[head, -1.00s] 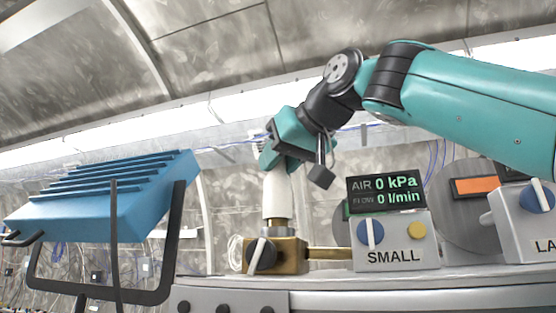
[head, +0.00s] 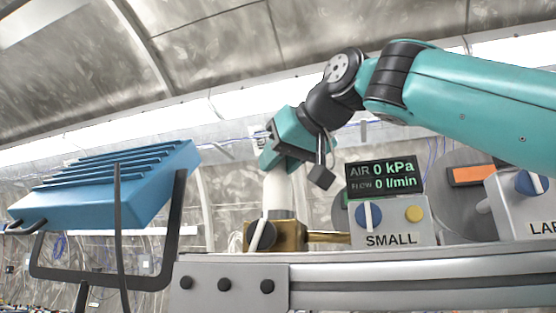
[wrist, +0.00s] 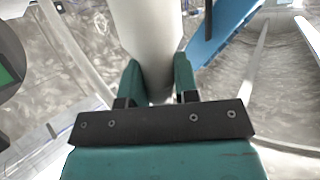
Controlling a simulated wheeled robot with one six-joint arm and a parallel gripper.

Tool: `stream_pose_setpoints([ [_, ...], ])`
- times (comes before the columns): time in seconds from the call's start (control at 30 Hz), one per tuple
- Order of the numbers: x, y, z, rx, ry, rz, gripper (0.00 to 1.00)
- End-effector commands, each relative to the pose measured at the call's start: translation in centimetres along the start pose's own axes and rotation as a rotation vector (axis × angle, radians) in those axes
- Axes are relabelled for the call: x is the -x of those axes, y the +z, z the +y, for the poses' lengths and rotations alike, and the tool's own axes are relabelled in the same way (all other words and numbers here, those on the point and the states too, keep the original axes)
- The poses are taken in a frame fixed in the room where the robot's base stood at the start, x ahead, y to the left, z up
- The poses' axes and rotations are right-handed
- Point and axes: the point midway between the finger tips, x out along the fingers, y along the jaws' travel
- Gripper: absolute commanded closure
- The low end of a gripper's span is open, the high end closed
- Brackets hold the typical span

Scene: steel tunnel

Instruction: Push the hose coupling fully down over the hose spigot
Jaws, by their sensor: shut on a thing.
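The white cylindrical hose coupling (head: 277,192) stands nearly upright above a brass valve block (head: 291,234) in the head view. A short pale band (head: 281,214) shows between them, which looks like the spigot or a collar around it. My gripper (head: 277,165) is shut on the upper part of the coupling. In the wrist view, the teal fingers (wrist: 157,76) clasp the white coupling (wrist: 147,35) from both sides. The coupling hides the top of the spigot, so I cannot tell how deep it sits.
A black-handled valve (head: 263,236) is on the brass block. To its right stands the SMALL box (head: 391,233) with a display (head: 384,178) reading 0 kPa. A blue finned lamp (head: 110,190) on a black bracket stands left. A metal rail (head: 420,272) runs along the front.

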Motion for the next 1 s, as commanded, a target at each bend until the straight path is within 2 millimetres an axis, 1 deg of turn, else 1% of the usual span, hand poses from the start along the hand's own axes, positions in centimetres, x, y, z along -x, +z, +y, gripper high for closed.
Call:
stream_pose_setpoints([
  [0.17,-0.2,0.5,0.0,0.0,0.0,0.001,0.95],
  [0.2,-0.1,0.4,0.0,0.0,0.0,0.001,0.65],
  [0.27,-0.1,0.4,0.0,0.0,0.0,0.001,0.51],
  [0.3,-0.1,0.4,0.0,0.0,0.0,0.0,0.42],
  [0.57,-0.1,0.4,0.0,0.0,0.0,0.0,0.42],
  [0.67,0.3,0.4,0.0,0.0,0.0,0.002,0.42],
  [0.77,1.6,0.5,0.0,0.0,0.0,0.002,0.42],
  [0.87,3.7,0.5,0.0,0.0,0.0,0.004,0.42],
  [1.0,7.4,0.5,0.0,0.0,0.0,0.006,0.42],
])
